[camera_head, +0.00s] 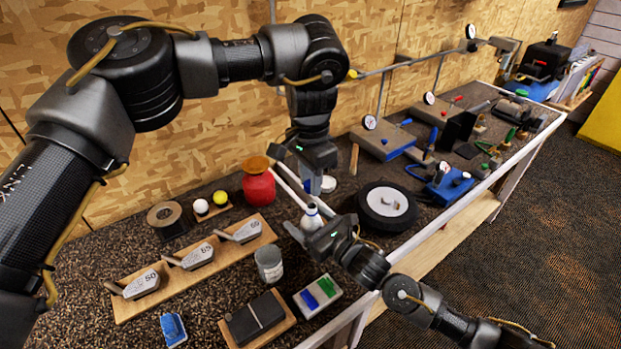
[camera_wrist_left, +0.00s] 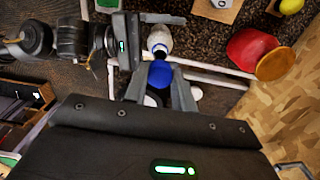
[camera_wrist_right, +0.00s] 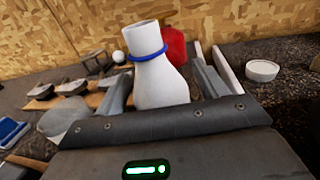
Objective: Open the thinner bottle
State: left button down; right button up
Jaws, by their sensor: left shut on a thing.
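The thinner bottle (camera_head: 311,218) is white with a blue ring at its neck. In the right wrist view (camera_wrist_right: 163,82) it stands nearly upright with no cap on its neck, and in the left wrist view (camera_wrist_left: 158,40) its dark mouth shows. My left gripper (camera_head: 315,183) is above the bottle, shut on a blue cap (camera_wrist_left: 160,75), which is apart from the neck. My right gripper (camera_head: 318,228) has its fingers on either side of the bottle's body. The fingers' contact with the bottle is hidden, and so is the bottle's base.
A red pot (camera_head: 258,186) and a small white dish (camera_head: 328,184) stand behind the bottle. A wheel (camera_head: 388,206) lies to the right.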

aim_at(310, 207)
pick_arm(q)
jog(key=shift+f, duration=0.2)
pick_arm(e)
jog(key=shift+s+d+f, duration=0.15)
jog(key=shift+s+d, duration=0.1)
pick_arm(q)
notch_tip(310, 207, down, 4)
jog(key=b, duration=0.4)
pick_arm(e)
jog(key=v, duration=1)
jog(key=shift+s+d, duration=0.1)
pick_arm(q)
jog(key=shift+f+b, duration=0.1)
jog(key=shift+b, duration=0.25)
pick_arm(e)
jog(key=shift+s+d, duration=0.35)
jog(key=shift+s, duration=0.05)
